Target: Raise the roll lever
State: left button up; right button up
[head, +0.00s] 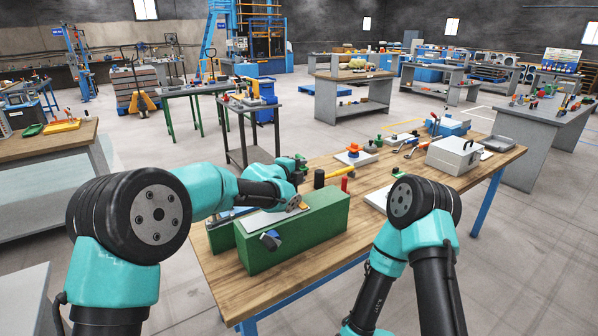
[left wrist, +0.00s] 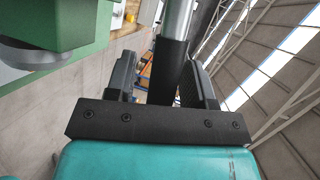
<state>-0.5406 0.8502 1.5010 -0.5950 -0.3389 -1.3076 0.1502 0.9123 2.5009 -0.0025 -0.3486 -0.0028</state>
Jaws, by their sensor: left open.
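The green machine body (head: 305,230) stands on the wooden bench, with a pale plate on top; part of it also shows at the upper left of the left wrist view (left wrist: 90,10). My left arm reaches over it from the left, and my left gripper (head: 300,166) is small and partly hidden at its far side. In the left wrist view, a metal rod with a black grip, seemingly the roll lever (left wrist: 168,72), runs between the two open fingers of my left gripper (left wrist: 160,76). I cannot tell whether they touch it. My right gripper is out of view.
The wooden bench top (head: 225,275) is bare in front of the machine. A yellow-and-black tool (head: 330,177) and a red item (head: 344,184) lie close to the machine's right. A grey box (head: 454,155) stands further right.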

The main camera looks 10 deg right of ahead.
pick_arm(q)
jog(key=shift+c, duration=0.2)
grip_shut()
